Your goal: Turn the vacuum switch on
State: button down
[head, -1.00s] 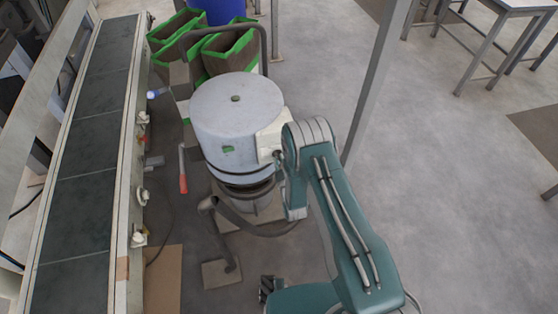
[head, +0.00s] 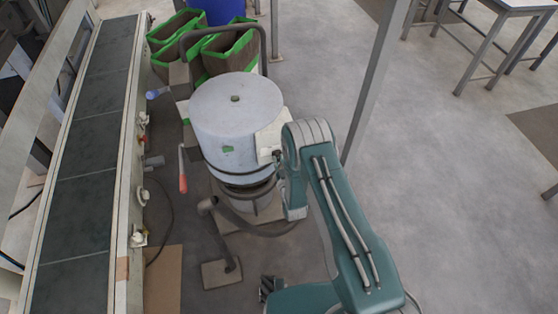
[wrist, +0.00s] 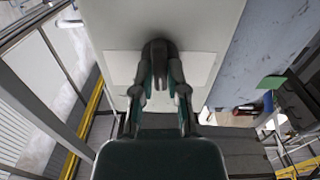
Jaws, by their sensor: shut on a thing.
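The vacuum (head: 225,125) is a pale grey drum standing on the floor at the middle of the head view. A pale box (head: 270,140) sits on its right side, where my arm reaches it. In the wrist view a dark switch knob (wrist: 159,52) stands out from a pale panel (wrist: 200,25). My gripper (wrist: 159,88) is shut on the knob, with a finger on either side. The fingertips are dark and partly blend with the knob, so its exact angle is hard to tell. In the head view my arm largely hides the gripper.
A conveyor (head: 85,150) runs along the left. A red-tipped lever (head: 183,183) is left of the drum. A hose (head: 250,225) curves around the drum's base. Green-edged bins (head: 228,58) stand behind, and a grey post (head: 378,85) rises at right.

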jog(key=m, duration=0.6)
jog(key=shift+m, duration=0.3)
dwell(0.5)
jog(key=c, duration=0.7)
grip_release()
jog(key=shift+o, duration=0.2)
jog(key=v, duration=1.2)
